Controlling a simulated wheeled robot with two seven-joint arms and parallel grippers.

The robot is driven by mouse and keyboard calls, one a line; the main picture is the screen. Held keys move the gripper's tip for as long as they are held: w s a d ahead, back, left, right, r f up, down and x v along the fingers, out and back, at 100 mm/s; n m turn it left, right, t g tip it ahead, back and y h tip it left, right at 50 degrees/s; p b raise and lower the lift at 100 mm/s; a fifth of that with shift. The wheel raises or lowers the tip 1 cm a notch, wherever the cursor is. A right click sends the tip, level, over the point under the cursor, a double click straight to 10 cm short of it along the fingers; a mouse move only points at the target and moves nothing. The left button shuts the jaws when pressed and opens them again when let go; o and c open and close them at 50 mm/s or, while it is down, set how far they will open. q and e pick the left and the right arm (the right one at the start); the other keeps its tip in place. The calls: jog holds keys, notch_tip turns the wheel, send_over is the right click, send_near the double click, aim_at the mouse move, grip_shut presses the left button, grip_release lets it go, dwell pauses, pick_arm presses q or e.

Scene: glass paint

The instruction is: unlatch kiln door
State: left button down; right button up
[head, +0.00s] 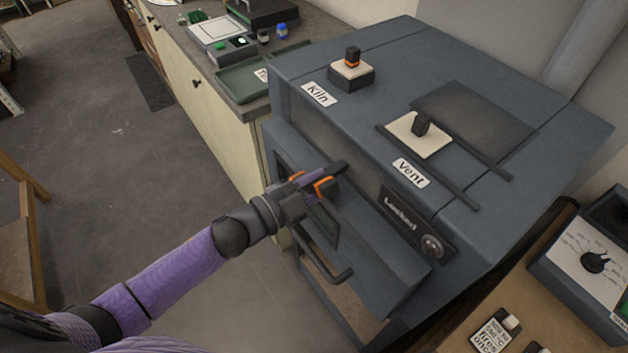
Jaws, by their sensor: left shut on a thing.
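The kiln (455,195) is a large dark grey box with a "Kiln" label on top. Its door (380,268) is on the front, with a dark window and a bar handle (338,276) low down; I see no open gap at it. A dark latch lever (338,168) sticks out at the upper front. My left gripper (318,183), with orange-edged fingers, is shut on the latch lever and hides part of it. A panel reading "Locked" (399,212) with a round fitting (432,246) sits to its right. My right gripper is out of view.
A counter with a green tray (245,84) adjoins on the left. A dial box (590,262) stands on a wooden table at right.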

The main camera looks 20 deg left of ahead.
pick_arm(q)
jog(key=m, duration=0.1)
jog(key=f+m+b, duration=0.1)
jog(key=m, duration=0.1)
jog(key=shift+s+d+m, duration=0.1)
jog(key=shift+d+m, duration=0.05)
jog(key=shift+m, duration=0.15)
jog(key=shift+f+m, duration=0.15)
jog(key=shift+m, duration=0.95)
jog(key=shift+f+m+b, duration=0.15)
jog(key=shift+m+b, duration=0.45)
jog(key=shift+m, duration=0.4)
jog(key=shift+c, duration=2)
grip_release()
